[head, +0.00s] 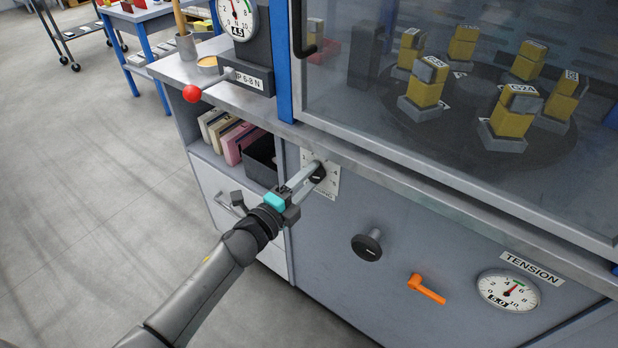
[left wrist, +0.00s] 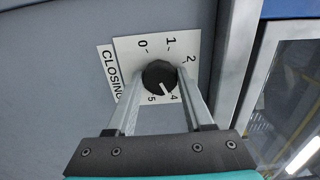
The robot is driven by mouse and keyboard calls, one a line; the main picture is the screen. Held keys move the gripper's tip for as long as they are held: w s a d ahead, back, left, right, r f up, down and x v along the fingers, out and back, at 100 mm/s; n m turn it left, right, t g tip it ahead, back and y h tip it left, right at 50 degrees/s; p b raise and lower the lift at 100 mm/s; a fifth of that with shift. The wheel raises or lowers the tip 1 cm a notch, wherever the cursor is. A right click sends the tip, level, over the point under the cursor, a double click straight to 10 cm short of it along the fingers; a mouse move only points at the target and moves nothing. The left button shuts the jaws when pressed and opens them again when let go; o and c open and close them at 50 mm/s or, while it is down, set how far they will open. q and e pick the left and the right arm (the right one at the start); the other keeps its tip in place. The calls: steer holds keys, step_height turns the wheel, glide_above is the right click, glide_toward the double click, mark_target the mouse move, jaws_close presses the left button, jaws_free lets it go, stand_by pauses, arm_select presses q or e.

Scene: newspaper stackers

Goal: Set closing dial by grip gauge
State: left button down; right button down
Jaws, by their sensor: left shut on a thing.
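My left gripper (head: 303,180) is at the closing dial on the cabinet front, just below the counter edge. In the left wrist view, its two fingers (left wrist: 160,98) are on either side of the black closing dial (left wrist: 157,76) and shut on it. The dial's white mark points down and right, toward the 4. The 0, 1, 2, 4 and 5 show on the plate (left wrist: 128,50); a finger hides the place of the 3. My right gripper is not in view.
A red-ball lever (head: 192,93) juts out at the counter's left end. Yellow blocks stand behind glass. The floor (head: 90,190) at left is clear.

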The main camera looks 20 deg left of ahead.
arm_select(q)
steer(key=shift+c, duration=1.4)
jaws_free()
steer(key=shift+s+a, duration=0.15)
steer(key=shift+s, duration=0.25)
steer(key=p+v, duration=0.2)
steer(key=v, duration=1.2)
steer(key=shift+s, duration=0.2)
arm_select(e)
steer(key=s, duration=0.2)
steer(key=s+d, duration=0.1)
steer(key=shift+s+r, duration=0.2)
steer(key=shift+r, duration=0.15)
